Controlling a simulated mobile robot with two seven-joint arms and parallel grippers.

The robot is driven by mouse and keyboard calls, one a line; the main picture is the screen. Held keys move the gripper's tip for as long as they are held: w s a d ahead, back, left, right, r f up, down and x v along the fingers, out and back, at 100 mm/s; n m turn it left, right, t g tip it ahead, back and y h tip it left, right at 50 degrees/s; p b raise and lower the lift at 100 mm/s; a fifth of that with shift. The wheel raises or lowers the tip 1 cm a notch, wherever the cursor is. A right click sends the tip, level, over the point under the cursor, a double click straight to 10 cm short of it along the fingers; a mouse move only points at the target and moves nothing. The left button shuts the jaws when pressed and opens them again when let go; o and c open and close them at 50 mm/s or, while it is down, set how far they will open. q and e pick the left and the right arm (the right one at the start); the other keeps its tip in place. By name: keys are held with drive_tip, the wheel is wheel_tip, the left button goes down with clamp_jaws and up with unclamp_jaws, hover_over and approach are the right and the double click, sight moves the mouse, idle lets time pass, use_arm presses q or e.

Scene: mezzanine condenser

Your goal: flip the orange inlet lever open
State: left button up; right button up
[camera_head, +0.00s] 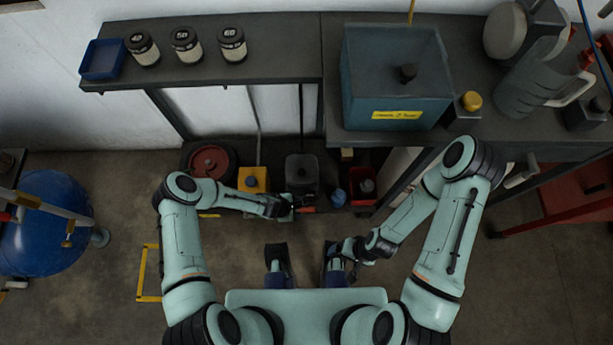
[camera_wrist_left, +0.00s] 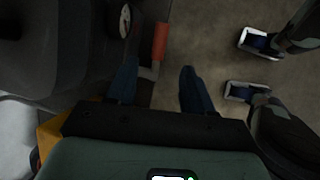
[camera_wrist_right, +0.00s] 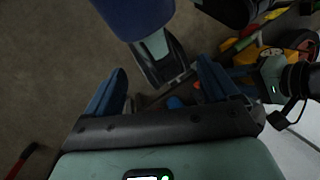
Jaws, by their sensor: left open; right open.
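The orange inlet lever (camera_wrist_left: 160,42) shows in the left wrist view as an orange-red grip on a grey metal stem, beside a dark grey unit (camera_wrist_left: 70,50) with a round dial. In the head view the lever (camera_head: 308,199) is a small orange patch just right of my left gripper (camera_head: 287,205). My left gripper is open, its blue fingers (camera_wrist_left: 158,80) on either side of the lever's line. The grip appears just beyond the fingertips; contact cannot be told. My right gripper (camera_head: 345,248) is open and empty, low near my base; its fingers also show in the right wrist view (camera_wrist_right: 163,78).
A low shelf under the bench holds a red round item (camera_head: 209,162), a yellow box (camera_head: 252,180) and a red bin (camera_head: 367,183). The bench above bears several filters and a teal tank (camera_head: 395,75). A blue tank (camera_head: 48,225) stands left. Floor between my arms is fairly clear.

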sight(308, 209)
use_arm(q)
drive_tip(key=b+x, duration=0.2)
drive_tip(key=x, duration=0.8)
drive_tip(key=shift+f+b, duration=0.15)
drive_tip(key=shift+b, duration=0.15)
drive_tip(key=shift+b+x, duration=0.3)
drive_tip(key=shift+x, duration=0.45)
use_arm(e)
drive_tip(key=shift+w+f, duration=0.35)
drive_tip(key=shift+f, duration=0.35)
drive_tip(key=shift+w+f, duration=0.3)
drive_tip(key=shift+f, duration=0.35)
use_arm(q)
clamp_jaws()
